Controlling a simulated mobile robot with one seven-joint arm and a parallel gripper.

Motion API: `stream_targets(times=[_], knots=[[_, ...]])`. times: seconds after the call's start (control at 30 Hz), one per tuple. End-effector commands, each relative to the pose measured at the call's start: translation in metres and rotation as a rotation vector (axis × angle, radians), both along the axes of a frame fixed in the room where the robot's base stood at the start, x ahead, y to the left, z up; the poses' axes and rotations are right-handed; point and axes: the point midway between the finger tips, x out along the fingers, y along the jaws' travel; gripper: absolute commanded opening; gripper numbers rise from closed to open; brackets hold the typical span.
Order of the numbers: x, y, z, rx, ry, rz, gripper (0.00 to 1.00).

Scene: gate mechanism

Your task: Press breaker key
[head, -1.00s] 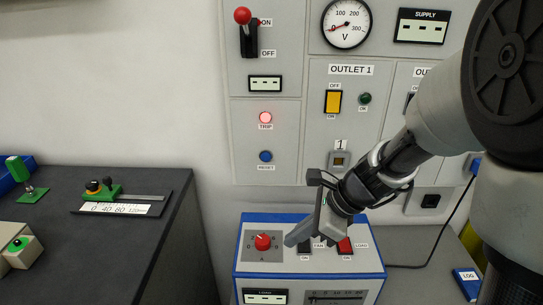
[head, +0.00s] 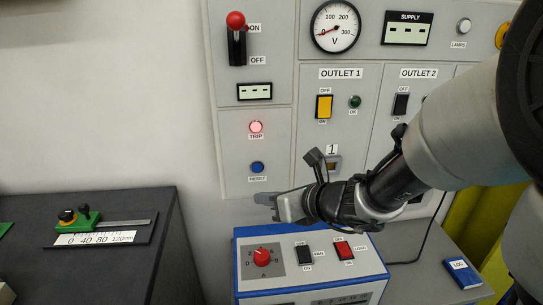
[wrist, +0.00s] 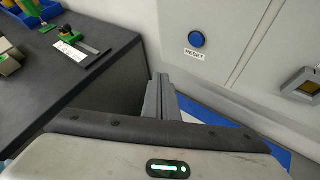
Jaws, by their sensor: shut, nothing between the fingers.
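The breaker part of the wall panel has a red-knobbed lever (head: 236,38), its knob up beside ON. Below it are a lit red TRIP lamp (head: 256,127) and a round blue RESET button (head: 257,168). The RESET button also shows in the wrist view (wrist: 197,39), above and right of the fingers. No part is labelled "breaker key" legibly. My gripper (head: 266,201) is shut and empty, pointing left just below the RESET label in the head view, apart from the button. Its fingers also show in the wrist view (wrist: 160,92).
A blue-and-white box (head: 300,262) with a red dial and two switches stands below my gripper. OUTLET 1 has a yellow switch (head: 324,106). A dark bench (head: 110,255) with a slide gauge (head: 95,228) is at left. A blue LOG book (head: 462,274) lies at right.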

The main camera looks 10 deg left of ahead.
Motion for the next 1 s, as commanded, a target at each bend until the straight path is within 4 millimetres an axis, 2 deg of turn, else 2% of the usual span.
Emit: stream_targets(times=[0.27, 0.7, 1.0], knots=[[0.011, 0.003, 0.001, -0.001, 0.001, 0.000, 0.00], [0.068, 0.017, 0.000, -0.002, -0.001, 0.001, 0.00], [0.085, 0.022, 0.000, -0.002, -0.001, 0.001, 0.00]])
